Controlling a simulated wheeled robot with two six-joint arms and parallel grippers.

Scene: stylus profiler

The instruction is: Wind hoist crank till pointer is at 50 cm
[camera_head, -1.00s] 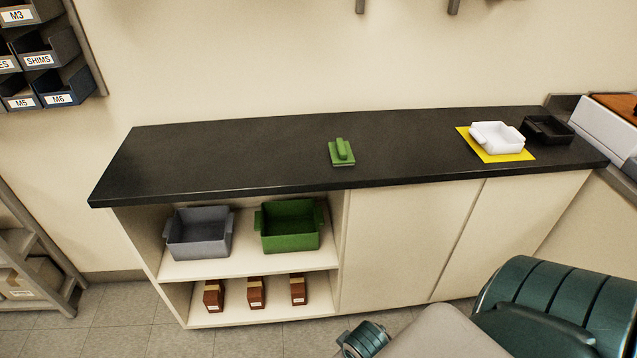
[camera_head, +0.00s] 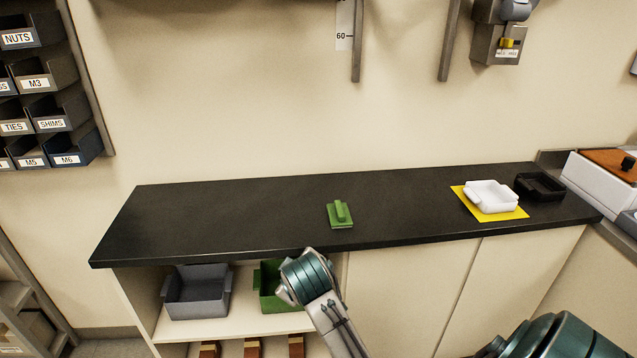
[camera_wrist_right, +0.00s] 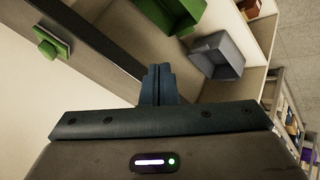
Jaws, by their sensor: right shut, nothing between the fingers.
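A white scale strip (camera_head: 343,27) with a 60 mark shows on the wall at the top of the head view, cut off by the frame; no pointer shows on it. Two vertical rails hang beside it, a left one (camera_head: 357,45) and a right one (camera_head: 449,40). My right gripper (camera_wrist_right: 158,72) is shut and empty in the right wrist view, with the cabinet beyond. My left gripper is not in view.
The black counter (camera_head: 230,215) holds a green block-like piece (camera_head: 340,215), a white tray (camera_head: 490,195) on a yellow mat and a black tray (camera_head: 540,187). A grey bin (camera_head: 197,293) and a green bin (camera_head: 268,290) stand on the shelf below. Labelled bins (camera_head: 55,115) hang at left.

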